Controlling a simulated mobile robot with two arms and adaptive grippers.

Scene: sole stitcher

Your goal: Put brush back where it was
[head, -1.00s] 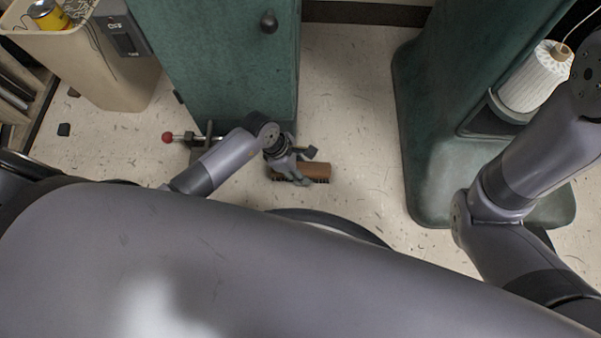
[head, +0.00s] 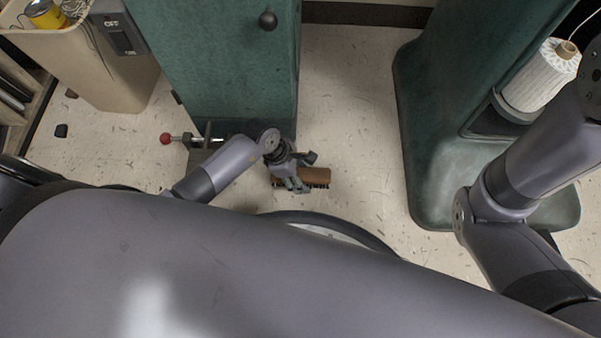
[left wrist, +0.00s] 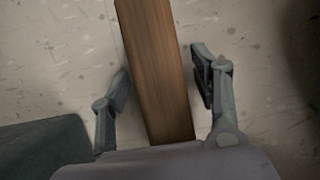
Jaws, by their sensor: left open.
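The brush (head: 318,176) has a brown wooden back and dark bristles. It lies on the floor in the head view, in front of the green cabinet. In the left wrist view the wooden back (left wrist: 158,62) runs from the top edge down between my fingers. My left gripper (head: 298,172) is over the left part of the brush. In the left wrist view its fingers (left wrist: 162,88) are open, one on each side of the brush, with gaps between fingers and wood. My right arm (head: 500,200) shows at the right, but its gripper is out of view.
The green cabinet (head: 235,70) with a dark knob stands behind the brush. A red-tipped lever (head: 166,139) sticks out at its left. A green machine pedestal (head: 425,150) with a white thread spool (head: 540,78) stands at the right. Floor (head: 350,110) between them is clear.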

